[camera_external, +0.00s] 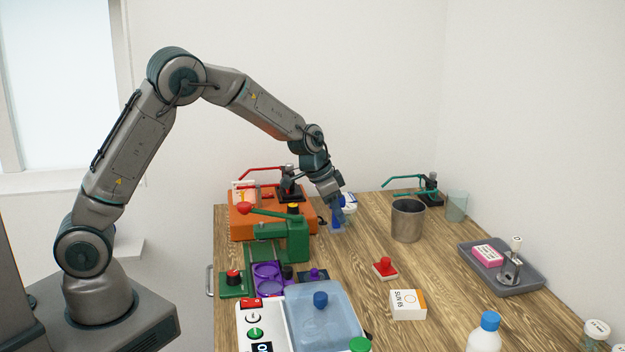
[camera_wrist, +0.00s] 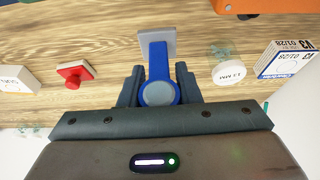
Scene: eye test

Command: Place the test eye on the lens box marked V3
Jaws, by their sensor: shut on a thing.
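My gripper (camera_external: 340,207) is at the far part of the table, above the wood, shut on a blue thing (camera_external: 336,220), which I take to be the test eye. In the wrist view the blue piece (camera_wrist: 159,62) stands between the fingers of the gripper (camera_wrist: 160,80), with a pale round face and a grey square plate at its far end. I cannot make this box out clearly in the external view.
A red knobbed piece (camera_external: 385,268) and a white-orange box (camera_external: 407,304) are nearer. The orange case (camera_external: 245,226) and green device (camera_external: 297,238) stand left, a metal cup (camera_external: 408,221) right.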

